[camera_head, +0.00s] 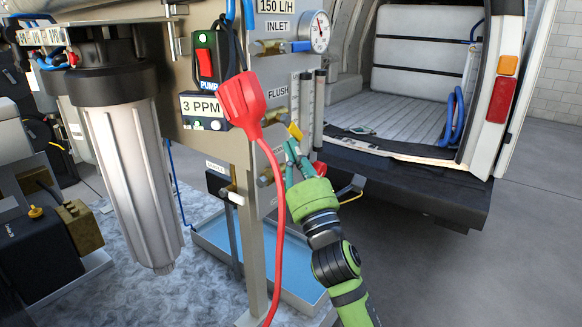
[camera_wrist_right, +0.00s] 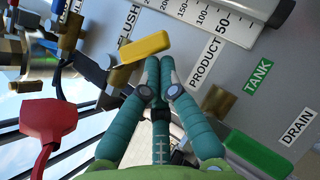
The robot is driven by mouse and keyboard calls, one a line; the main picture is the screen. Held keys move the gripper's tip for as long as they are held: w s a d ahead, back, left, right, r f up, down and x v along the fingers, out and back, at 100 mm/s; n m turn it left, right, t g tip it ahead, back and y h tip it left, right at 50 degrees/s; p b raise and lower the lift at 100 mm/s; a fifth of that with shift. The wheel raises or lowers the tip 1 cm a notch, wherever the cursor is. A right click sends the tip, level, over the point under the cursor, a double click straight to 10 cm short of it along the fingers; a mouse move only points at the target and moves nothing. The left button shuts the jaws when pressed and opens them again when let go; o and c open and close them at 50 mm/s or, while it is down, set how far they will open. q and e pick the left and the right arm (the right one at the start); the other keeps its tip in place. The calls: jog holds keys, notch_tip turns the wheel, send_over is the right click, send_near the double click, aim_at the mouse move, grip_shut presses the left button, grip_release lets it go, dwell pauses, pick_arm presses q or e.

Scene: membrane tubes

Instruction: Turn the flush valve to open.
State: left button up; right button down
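The flush valve's yellow handle (camera_head: 295,131) sits on the panel below the FLUSH label (camera_head: 278,92). In the right wrist view the yellow handle (camera_wrist_right: 145,47) is a slanted bar on a brass valve, just left of my fingertips. My right gripper (camera_head: 292,150) is close below the handle in the head view. In the right wrist view the teal fingers (camera_wrist_right: 160,65) are brought together with nothing seen between them. I cannot tell whether they touch the handle. My left gripper is in neither view.
A red plug (camera_head: 242,99) with a hanging red cable is left of the valve. The wrist view shows a green handle (camera_wrist_right: 258,155) near the TANK and DRAIN labels. Flow tubes (camera_head: 306,98) stand beside the handle. A van's open rear (camera_head: 430,180) is at right.

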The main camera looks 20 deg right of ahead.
aim_at(301, 139)
jog(key=d+n+y+b, duration=0.1)
jog(key=n+y+b, duration=0.2)
jog(key=w+n+y+b, duration=0.1)
jog(key=n+y+b, duration=0.2)
jog(key=w+d+n+y+b, duration=0.1)
jog(key=n+y+b, duration=0.2)
jog(key=n, duration=0.1)
jog(key=shift+d+r+g, duration=0.3)
jog(key=shift+d+r, duration=0.05)
jog(key=shift+w+d+r+n+g+y+b, duration=0.2)
jog(key=shift+r+n+g+y+b, duration=0.1)
jog(key=shift+r+n+y+b, duration=0.3)
jog(key=shift+w+d+r+n+g+y+b, duration=0.15)
jog(key=shift+r+n+g+y+b, duration=0.2)
jog(key=shift+n+y+b, duration=0.4)
